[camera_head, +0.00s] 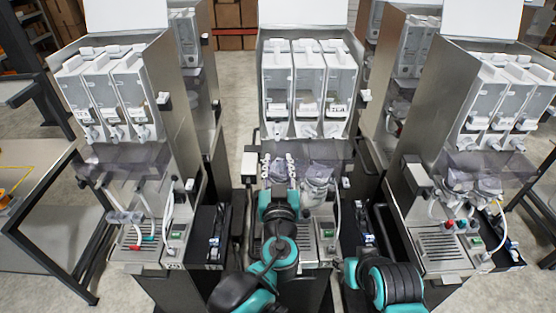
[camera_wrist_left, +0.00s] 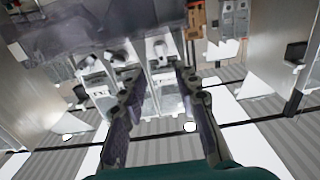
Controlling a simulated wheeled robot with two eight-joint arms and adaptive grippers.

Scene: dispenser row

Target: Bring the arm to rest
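My left gripper (camera_head: 278,166) is in front of the middle dispenser (camera_head: 308,95), below its row of white containers. In the left wrist view the two fingers of my left gripper (camera_wrist_left: 157,84) stand apart with nothing held between them. White container fronts with valves (camera_wrist_left: 160,50) show beyond and between the fingers. I cannot tell from the views whether the gripper touches the clear guard. Of my right arm, only teal and black links show at the bottom right of the head view; its gripper is not in view.
The left dispenser (camera_head: 112,95) and the right dispenser (camera_head: 500,105) flank the middle one. Clear plastic parts (camera_head: 318,172) hang close to my left gripper. Drip grates (camera_head: 440,245) lie below. A grey table (camera_head: 30,170) stands at far left.

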